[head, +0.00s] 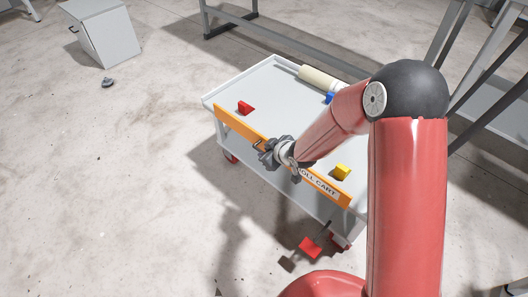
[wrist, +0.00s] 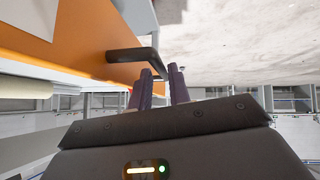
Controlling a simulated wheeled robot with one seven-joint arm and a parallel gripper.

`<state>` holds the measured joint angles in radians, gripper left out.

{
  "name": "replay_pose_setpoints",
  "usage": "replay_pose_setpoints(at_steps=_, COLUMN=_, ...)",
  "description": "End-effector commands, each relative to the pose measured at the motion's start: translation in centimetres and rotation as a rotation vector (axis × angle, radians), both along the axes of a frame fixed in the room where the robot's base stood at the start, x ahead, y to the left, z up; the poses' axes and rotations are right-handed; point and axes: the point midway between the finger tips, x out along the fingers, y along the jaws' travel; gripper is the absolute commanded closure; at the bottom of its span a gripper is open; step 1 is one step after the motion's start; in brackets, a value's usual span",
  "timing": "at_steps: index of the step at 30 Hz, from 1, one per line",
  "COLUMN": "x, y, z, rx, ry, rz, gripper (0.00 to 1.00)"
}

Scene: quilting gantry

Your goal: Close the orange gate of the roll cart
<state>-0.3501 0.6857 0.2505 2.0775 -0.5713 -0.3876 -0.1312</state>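The white roll cart (head: 262,80) stands in the middle of the head view. Its orange gate (head: 236,125) runs upright along the cart's near long side, with a "ROLL CART" label at its right part. In the wrist view the gate (wrist: 70,35) fills the upper left, and its black bent handle (wrist: 133,54) sticks out toward my fingers. My gripper (wrist: 160,85) is open, with a narrow gap between its fingers. The handle's far end shows at the gap; I cannot tell whether it touches a finger. In the head view my gripper (head: 270,152) is at the gate's middle.
On the cart top are a red block (head: 245,108), a yellow block (head: 342,172), a blue block (head: 329,97) and a cream roll (head: 318,77). A red piece (head: 309,247) is low by the cart's near right corner. A grey cabinet (head: 105,35) stands back left. Floor left is mostly clear.

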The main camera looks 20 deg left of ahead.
Motion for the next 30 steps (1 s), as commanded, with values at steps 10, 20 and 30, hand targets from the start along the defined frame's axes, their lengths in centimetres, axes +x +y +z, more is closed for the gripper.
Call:
replay_pose_setpoints(at_steps=10, x=-1.8, y=-3.1, z=3.5, rx=-0.001, ry=-0.001, rz=-0.003, gripper=0.81)
replay_pose_setpoints(at_steps=20, x=-2.0, y=-3.3, z=3.6, rx=-0.001, ry=0.000, rz=-0.002, gripper=0.81)
replay_pose_setpoints(at_steps=30, x=-1.5, y=-4.2, z=4.5, rx=-0.017, ry=-0.008, rz=-0.028, gripper=0.81)
